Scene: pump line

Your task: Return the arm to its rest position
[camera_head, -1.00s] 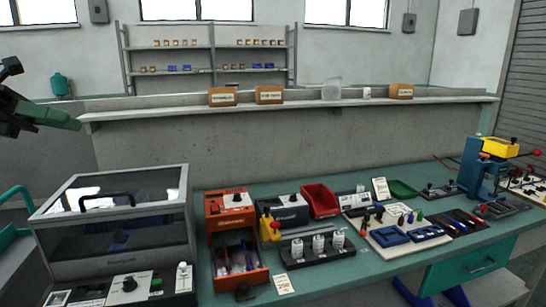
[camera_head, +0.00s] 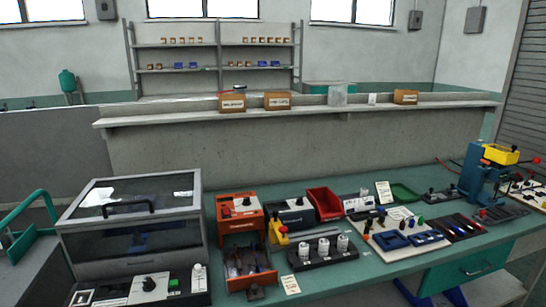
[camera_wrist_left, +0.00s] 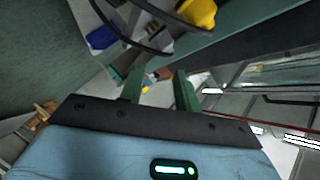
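My left gripper (camera_wrist_left: 160,90) shows only in the left wrist view. Its two green fingers stand apart, with nothing held between them; distant floor and small blurred things show through the gap. Neither of my arms shows in the head view. The right gripper is in no frame.
The green workbench (camera_head: 376,273) holds a clear-lidded box (camera_head: 135,205), an orange unit (camera_head: 239,204), a red bin (camera_head: 324,204), a black rack with white bottles (camera_head: 322,252) and a blue-yellow press (camera_head: 487,170). A ledge (camera_head: 300,112) with cardboard boxes runs behind. The space above the bench is clear.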

